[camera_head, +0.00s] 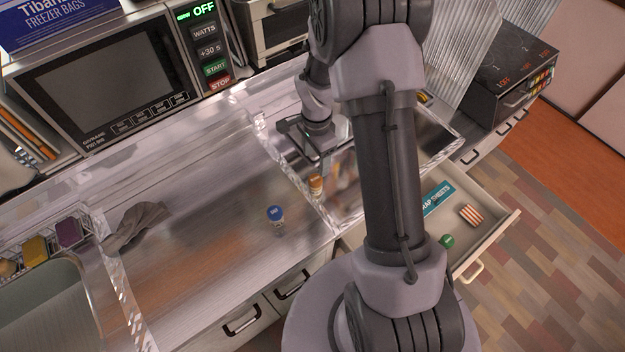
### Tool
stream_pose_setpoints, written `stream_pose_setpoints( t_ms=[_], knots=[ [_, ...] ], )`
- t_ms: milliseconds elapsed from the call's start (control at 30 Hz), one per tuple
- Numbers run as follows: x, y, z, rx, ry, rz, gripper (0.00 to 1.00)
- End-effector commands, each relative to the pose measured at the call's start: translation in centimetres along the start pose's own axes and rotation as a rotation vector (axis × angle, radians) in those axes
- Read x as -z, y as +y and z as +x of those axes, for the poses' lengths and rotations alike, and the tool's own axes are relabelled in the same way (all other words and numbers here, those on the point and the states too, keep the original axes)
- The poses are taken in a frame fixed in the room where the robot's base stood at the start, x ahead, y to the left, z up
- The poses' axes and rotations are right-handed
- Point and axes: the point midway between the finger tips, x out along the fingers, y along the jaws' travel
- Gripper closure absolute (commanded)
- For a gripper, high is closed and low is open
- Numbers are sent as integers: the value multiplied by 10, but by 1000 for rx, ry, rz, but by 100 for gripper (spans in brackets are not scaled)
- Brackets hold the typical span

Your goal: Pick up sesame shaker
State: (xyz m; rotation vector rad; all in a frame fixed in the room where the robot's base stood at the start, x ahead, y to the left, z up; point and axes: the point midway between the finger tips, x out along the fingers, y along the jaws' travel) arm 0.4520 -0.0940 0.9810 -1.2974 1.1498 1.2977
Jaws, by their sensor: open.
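A small shaker with an orange-brown body (316,184) stands by the clear dividing wall on the counter. A small clear shaker with a blue cap (275,214) stands upright on the metal counter, left of and nearer than the orange-brown one. I cannot read a label on either, so I cannot tell which holds sesame. My gripper (316,158) points down just beyond the orange-brown shaker and is open. No thing shows between its fingers. My arm hides part of the counter to the right.
A grey cloth (135,226) lies on the counter at left. Clear walls (305,197) divide the counter. A microwave (100,85) stands behind. An open drawer (497,232) at right holds a green-capped item (447,241) and a striped box (471,215). The middle counter is mostly clear.

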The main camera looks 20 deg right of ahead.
Motion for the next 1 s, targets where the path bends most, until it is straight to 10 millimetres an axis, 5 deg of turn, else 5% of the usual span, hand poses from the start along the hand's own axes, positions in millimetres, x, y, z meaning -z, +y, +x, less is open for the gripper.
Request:
stream_pose_setpoints(
  t_ms=[133,367,600,800,1000],
  knots=[
    [0,0,42,-2,-1,-1,36],
    [-1,0,66,1,0,-1,36],
    [-2,2,110,0,0,-1,36],
    [-2,2,111,1,0,-1,36],
    [-2,2,111,1,0,-1,74]
  ],
)
